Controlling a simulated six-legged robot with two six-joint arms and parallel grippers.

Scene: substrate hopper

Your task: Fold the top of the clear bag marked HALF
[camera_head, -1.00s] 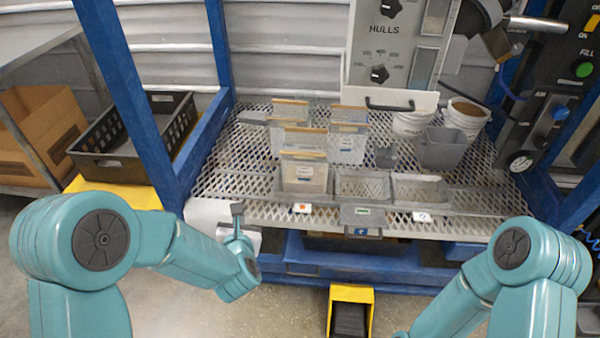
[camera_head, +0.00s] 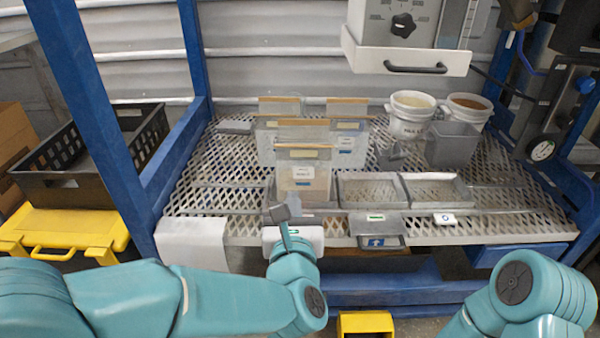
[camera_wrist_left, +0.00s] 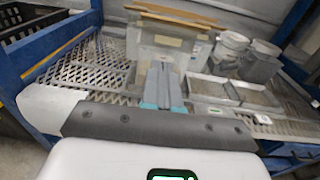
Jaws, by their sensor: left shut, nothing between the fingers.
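Several clear bags with brown top strips stand upright on the mesh shelf. The front bag (camera_head: 318,182) stands in the left one of a row of grey trays and holds pale material. Its white label cannot be read, so I cannot tell which bag is marked HALF. My left gripper (camera_head: 285,207) is shut and empty, in front of the front bag's lower left part in the head view. In the left wrist view the shut fingers (camera_wrist_left: 162,86) point toward the bags and overlap the front bag (camera_wrist_left: 143,66). My right gripper is out of view.
Two empty grey trays, a middle one (camera_head: 370,192) and a right one (camera_head: 436,189), sit right of the front bag. White buckets (camera_head: 410,120) and a grey bin (camera_head: 452,146) stand behind them. A blue post (camera_head: 85,100) rises at the left. A machine drawer (camera_head: 405,60) overhangs the back.

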